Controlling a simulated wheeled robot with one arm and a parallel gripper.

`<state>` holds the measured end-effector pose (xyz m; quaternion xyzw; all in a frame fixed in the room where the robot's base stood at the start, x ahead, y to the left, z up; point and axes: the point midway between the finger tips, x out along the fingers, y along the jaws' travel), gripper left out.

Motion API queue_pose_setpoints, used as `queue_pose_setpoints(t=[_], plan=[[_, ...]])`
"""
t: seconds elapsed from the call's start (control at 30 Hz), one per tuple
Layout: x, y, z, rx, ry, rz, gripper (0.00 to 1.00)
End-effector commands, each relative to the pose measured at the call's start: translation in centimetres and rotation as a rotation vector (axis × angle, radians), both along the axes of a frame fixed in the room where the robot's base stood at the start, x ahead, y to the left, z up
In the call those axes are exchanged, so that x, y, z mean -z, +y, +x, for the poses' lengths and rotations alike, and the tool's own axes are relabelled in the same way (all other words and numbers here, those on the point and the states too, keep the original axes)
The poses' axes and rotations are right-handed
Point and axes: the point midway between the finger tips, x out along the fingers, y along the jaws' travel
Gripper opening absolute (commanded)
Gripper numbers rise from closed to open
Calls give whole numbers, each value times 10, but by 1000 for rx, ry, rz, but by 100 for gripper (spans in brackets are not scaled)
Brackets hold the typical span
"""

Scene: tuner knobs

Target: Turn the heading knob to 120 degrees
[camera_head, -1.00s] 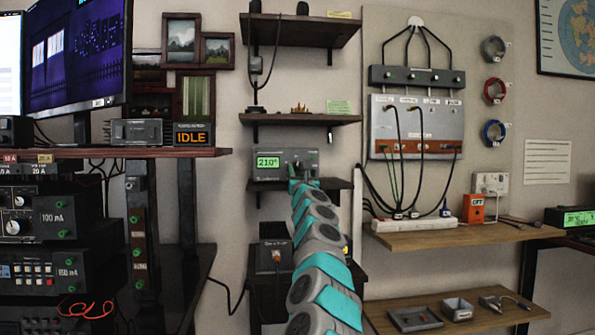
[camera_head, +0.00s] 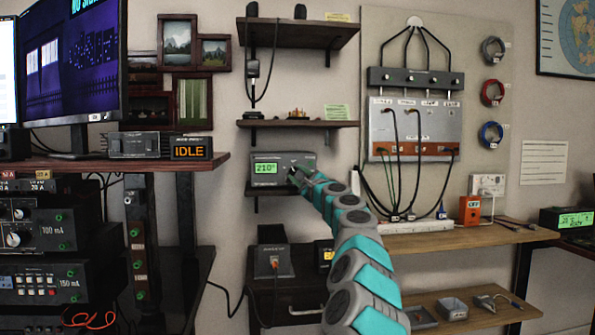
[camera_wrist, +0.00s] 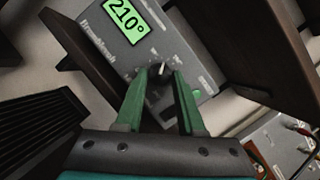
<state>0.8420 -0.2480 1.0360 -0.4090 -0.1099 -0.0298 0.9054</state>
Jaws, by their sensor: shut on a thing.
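The fingers hide the knob's sides and part of the lettering. In the head view my gripper (camera_head: 296,174) is at the right part of the box's face, and the knob is hard to make out.
The shelf (camera_head: 262,189) holding the unit has another shelf (camera_head: 300,124) above it. Below stands a dark box (camera_head: 272,261) with a cable. To the right are a cabled panel (camera_head: 412,135) and a wooden shelf (camera_head: 430,243). A desk with a monitor is at left.

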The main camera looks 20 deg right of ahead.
Motion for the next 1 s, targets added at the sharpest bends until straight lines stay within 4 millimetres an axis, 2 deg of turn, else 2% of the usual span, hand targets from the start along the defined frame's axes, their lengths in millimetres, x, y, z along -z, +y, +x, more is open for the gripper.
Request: queue_pose_setpoints(t=[0.4,0.9,0.93,1.0], plan=[[-2,-1,0,-2,45,-155,0],[-1,0,0,-2,48,-170,0],[-1,0,0,-1,49,-169,40],[-2,0,0,-1,49,-169,48]])
